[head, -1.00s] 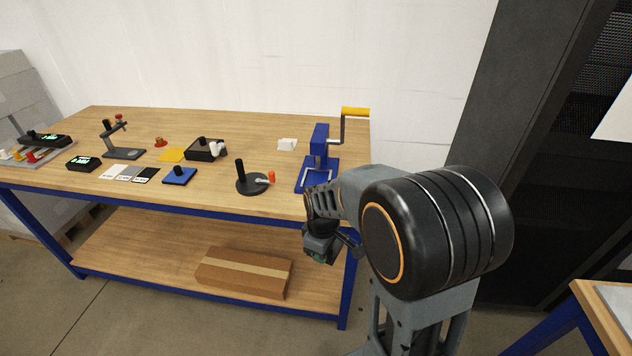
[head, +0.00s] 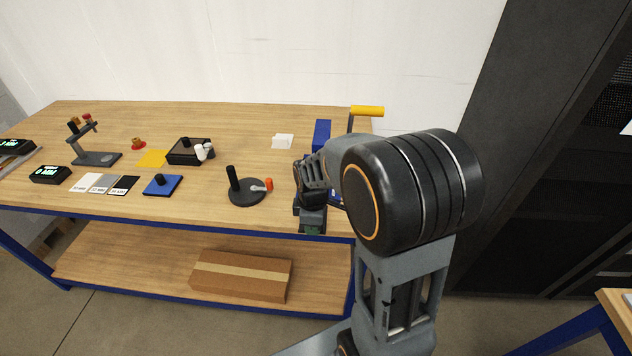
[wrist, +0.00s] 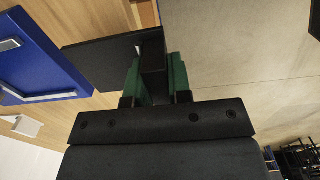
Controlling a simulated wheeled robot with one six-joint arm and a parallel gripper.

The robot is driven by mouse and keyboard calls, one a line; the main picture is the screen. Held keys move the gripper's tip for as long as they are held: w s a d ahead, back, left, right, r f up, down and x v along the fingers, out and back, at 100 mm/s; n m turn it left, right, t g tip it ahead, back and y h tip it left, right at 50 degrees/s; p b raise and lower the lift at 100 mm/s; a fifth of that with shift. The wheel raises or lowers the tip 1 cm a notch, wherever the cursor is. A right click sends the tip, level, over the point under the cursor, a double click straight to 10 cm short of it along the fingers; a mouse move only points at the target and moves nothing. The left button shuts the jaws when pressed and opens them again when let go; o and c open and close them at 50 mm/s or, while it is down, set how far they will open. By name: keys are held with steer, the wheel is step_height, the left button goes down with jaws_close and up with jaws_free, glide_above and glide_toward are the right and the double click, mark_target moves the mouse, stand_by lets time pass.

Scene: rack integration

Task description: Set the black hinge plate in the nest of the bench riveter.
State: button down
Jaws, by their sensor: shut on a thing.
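My gripper (wrist: 152,78), with green finger pads, is shut on the black hinge plate (wrist: 100,60) in the wrist view. The thick black part of the plate is between the pads, and its flat part reaches left, close to the riveter's blue base (wrist: 40,60). Light metal edging shows on that base; the nest itself is not clear. In the head view my gripper (head: 312,222) is at the bench's front right edge, in front of the blue bench riveter (head: 320,134). My arm hides most of the riveter's base, and the plate cannot be made out there.
A black round fixture (head: 246,192) with an upright post and red-tipped lever stands left of my gripper. A blue plate (head: 162,187) lies further left. The riveter's yellow crank handle (head: 367,111) rises behind my arm. A cardboard box (head: 241,276) lies on the lower shelf.

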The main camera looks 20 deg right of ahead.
steer(key=w+d+p, duration=0.1)
steer(key=w+d, duration=0.1)
steer(key=w, duration=0.2)
steer(key=w+d+p, duration=0.1)
steer(key=w+d, duration=0.2)
steer(key=w, duration=0.1)
steer(key=w+d+p, duration=0.1)
steer(key=w+d, duration=0.1)
steer(key=w, duration=0.2)
steer(key=shift+w+d, duration=0.2)
steer(key=shift+d, duration=0.05)
steer(key=shift+w, duration=0.1)
steer(key=shift+f, duration=0.3)
steer(key=shift+f, duration=0.1)
steer(key=shift+f, duration=0.15)
steer(key=c, duration=1.1)
jaws_free()
steer(key=shift+o, duration=0.2)
